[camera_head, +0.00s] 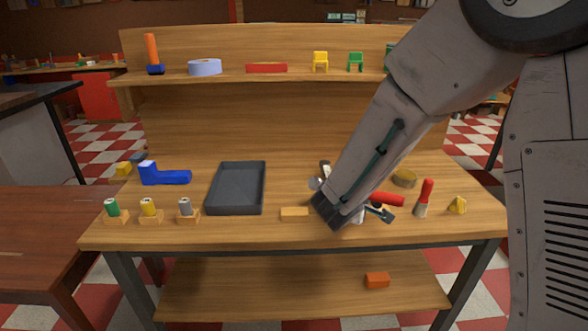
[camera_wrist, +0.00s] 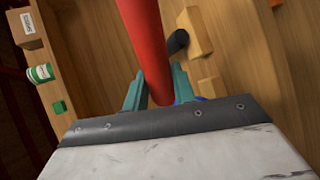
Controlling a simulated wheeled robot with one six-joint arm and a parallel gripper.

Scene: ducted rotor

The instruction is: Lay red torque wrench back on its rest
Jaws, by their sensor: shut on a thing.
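The red torque wrench shows in the head view as a red handle (camera_head: 387,199) sticking out to the right of my gripper (camera_head: 372,210), over the front right of the workbench. In the wrist view its red shaft (camera_wrist: 146,45) runs down between the two teal fingers of my gripper (camera_wrist: 158,92), which are shut on it. My arm and wrist hide the rest of the wrench in the head view. A small wooden block (camera_head: 294,213) lies just left of my gripper; two wooden blocks (camera_wrist: 195,30) (camera_wrist: 210,87) show in the wrist view. I cannot tell which is the rest.
A dark grey tray (camera_head: 212,207) lies left of centre. A red-handled tool (camera_head: 424,195) and a yellow piece (camera_head: 457,205) stand right of my gripper. Several small cylinders in wooden holders (camera_head: 150,211) line the left front. A blue L-shaped part (camera_head: 166,176) lies behind them.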

